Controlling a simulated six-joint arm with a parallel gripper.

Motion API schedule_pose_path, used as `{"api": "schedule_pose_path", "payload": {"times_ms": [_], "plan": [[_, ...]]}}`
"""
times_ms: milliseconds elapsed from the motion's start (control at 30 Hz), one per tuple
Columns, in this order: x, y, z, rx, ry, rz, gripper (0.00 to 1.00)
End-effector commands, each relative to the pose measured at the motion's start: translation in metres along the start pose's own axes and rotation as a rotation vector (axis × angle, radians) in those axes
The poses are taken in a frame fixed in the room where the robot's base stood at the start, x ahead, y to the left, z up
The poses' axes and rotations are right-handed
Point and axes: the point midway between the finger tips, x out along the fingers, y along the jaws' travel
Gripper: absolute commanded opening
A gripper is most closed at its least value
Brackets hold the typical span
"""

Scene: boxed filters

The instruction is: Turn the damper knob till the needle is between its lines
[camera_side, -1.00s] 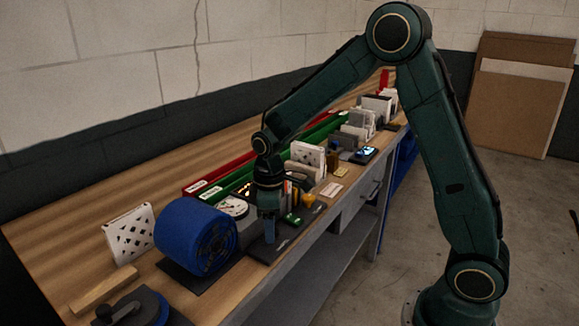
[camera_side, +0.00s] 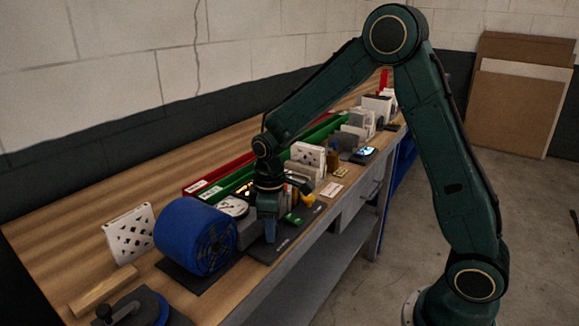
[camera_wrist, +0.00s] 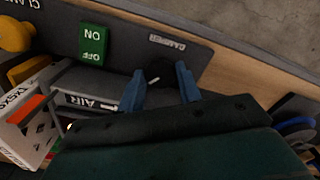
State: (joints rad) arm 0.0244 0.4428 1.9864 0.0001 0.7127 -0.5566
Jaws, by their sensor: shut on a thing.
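The damper knob (camera_wrist: 159,71) is a dark round knob with a pale pointer line, on a dark panel with a "DAMPER" label in the wrist view. My gripper (camera_wrist: 160,88) has its two blue fingers on either side of the knob, shut on it. In the side view my gripper (camera_side: 270,230) points down at the dark panel (camera_side: 268,251), and its fingers hide the knob. A white round gauge (camera_side: 233,206) stands just left of my gripper. Its needle and lines are too small and partly covered to read.
A blue cylindrical fan (camera_side: 196,237) stands close on the left. A green ON/OFF switch (camera_wrist: 94,45) and a yellow knob (camera_wrist: 15,35) sit along the panel strip. White filters (camera_side: 308,155) and green and red bins lie behind. The bench's front edge is close.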

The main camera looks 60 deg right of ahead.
Motion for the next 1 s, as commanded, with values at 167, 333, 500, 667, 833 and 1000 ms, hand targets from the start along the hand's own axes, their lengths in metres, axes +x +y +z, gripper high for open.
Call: {"api": "schedule_pose_path", "payload": {"times_ms": [167, 333, 500, 667, 833, 1000], "plan": [[-0.0006, 0.0001, -0.0002, 0.071, 0.001, 0.0, 0.11], [-0.0007, 0.0001, -0.0002, 0.18, 0.001, 0.0, 0.11], [-0.0008, 0.0001, -0.0003, 0.315, 0.001, 0.0, 0.11], [-0.0009, 0.0001, -0.0003, 0.443, 0.001, 0.0, 0.11], [-0.001, 0.0002, -0.0004, 0.556, 0.002, 0.0, 0.11], [-0.0011, 0.0002, -0.0004, 0.631, 0.002, 0.0, 0.11]]}}
